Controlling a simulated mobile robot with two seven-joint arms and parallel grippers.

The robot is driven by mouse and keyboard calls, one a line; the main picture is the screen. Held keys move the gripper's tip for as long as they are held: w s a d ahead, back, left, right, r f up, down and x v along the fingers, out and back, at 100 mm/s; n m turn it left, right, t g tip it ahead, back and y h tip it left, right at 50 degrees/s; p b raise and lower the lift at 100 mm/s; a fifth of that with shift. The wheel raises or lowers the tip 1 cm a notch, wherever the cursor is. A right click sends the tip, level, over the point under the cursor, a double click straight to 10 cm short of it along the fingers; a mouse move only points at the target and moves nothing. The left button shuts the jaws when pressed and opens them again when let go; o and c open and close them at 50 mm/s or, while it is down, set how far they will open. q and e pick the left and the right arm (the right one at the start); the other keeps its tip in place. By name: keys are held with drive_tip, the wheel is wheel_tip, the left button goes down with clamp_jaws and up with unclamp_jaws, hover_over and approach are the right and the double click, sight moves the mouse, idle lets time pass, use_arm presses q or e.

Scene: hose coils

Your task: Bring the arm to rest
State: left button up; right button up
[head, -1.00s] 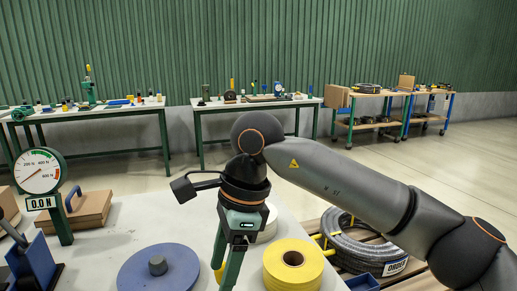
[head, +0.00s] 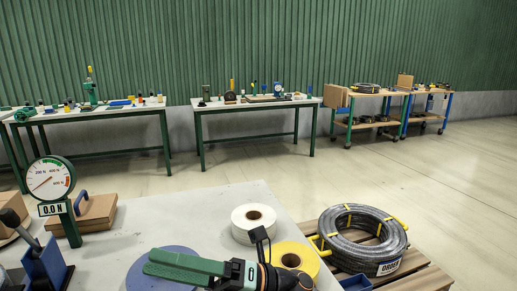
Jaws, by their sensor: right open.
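My right gripper (head: 150,263) is low at the bottom of the head view, its green fingers pointing left above the blue disc (head: 172,284). It is open, and nothing shows between its fingers. Its dark wrist is in front of the yellow roll (head: 306,254) and hides part of it. The rest of my right arm is out of view below. My left gripper is not in view. A grey hose coil (head: 343,224) with yellow ties and an ORDER label lies on a wooden pallet (head: 428,280) to the right, apart from the gripper.
A white roll (head: 254,213) stands on the light table (head: 190,215) behind my gripper. Benches and carts stand far back.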

drive_tip(key=w+d+f+m+t+h+p, duration=0.1)
drive_tip(key=w+d+f+m+t+h, duration=0.25)
drive_tip(key=d+f+m+t, duration=0.55)
drive_tip(key=w+d+f+m+t+h+p, duration=0.1)
drive_tip(key=w+d+f+m+t+h, duration=0.3)
drive_tip(key=m, duration=0.8)
drive_tip(key=w+d+f+m+t+h+p, duration=0.1)
drive_tip(key=d+f+m+t+h, duration=0.3)
drive_tip(key=f+m+t+h, duration=0.5)
drive_tip(key=s+d+f+m+g+h+p, duration=0.1)
drive_tip(key=s+d+f+m+g, duration=0.3)
drive_tip(key=s+f, duration=0.4)
drive_tip(key=s+d+f+m+g+h+p, duration=0.1)
drive_tip(key=s+d+f+m+g+h, duration=0.2)
drive_tip(key=s+d+f+m, duration=0.4)
drive_tip(key=s+d+f+g, duration=0.1)
drive_tip(key=s+f, duration=0.1)
drive_tip(key=s, duration=0.2)
drive_tip(key=shift+d+f+g, duration=0.25)
drive_tip(key=shift+g, duration=0.15)
